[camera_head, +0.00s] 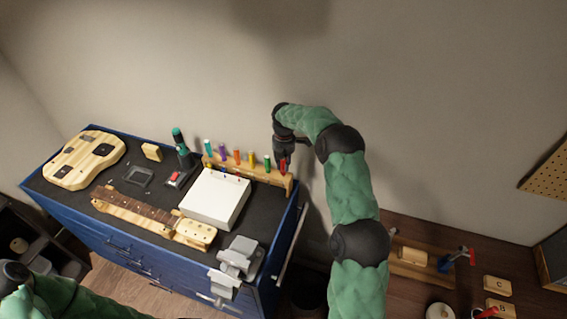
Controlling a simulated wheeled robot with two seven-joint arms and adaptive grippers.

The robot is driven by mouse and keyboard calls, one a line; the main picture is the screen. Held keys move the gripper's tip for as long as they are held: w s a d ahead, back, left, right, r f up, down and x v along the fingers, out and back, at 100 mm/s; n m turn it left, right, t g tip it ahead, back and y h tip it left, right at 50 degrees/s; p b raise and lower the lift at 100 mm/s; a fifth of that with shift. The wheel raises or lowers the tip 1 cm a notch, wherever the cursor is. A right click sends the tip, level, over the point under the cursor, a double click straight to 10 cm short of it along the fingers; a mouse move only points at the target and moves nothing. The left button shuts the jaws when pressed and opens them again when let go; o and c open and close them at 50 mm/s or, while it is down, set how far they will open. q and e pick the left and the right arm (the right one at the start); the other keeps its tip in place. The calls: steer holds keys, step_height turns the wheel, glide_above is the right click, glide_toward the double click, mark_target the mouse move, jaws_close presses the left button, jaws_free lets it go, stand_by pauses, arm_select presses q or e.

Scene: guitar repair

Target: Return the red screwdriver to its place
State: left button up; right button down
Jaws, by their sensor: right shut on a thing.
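The red screwdriver (283,166) is upright at the right end of the wooden screwdriver rack (245,171), at the back edge of the blue tool cabinet. My right gripper (283,157) is above it, shut on its handle. The shaft is hidden, and I cannot tell how deep it sits in the rack. Of my left arm, only green and black links show at the bottom left; its gripper is out of view.
Other coloured screwdrivers, such as a green one (267,163), stand along the rack. A white box (214,200), guitar neck (145,209), guitar body (84,160), drill (182,155) and grey vise (238,259) crowd the cabinet top (262,227). A wooden bench (423,229) is at right.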

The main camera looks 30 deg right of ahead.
steer(key=shift+f, duration=0.6)
steer(key=c, duration=1)
jaws_free()
step_height(320, 180, up, 12)
steer(key=shift+w+d+r, duration=0.1)
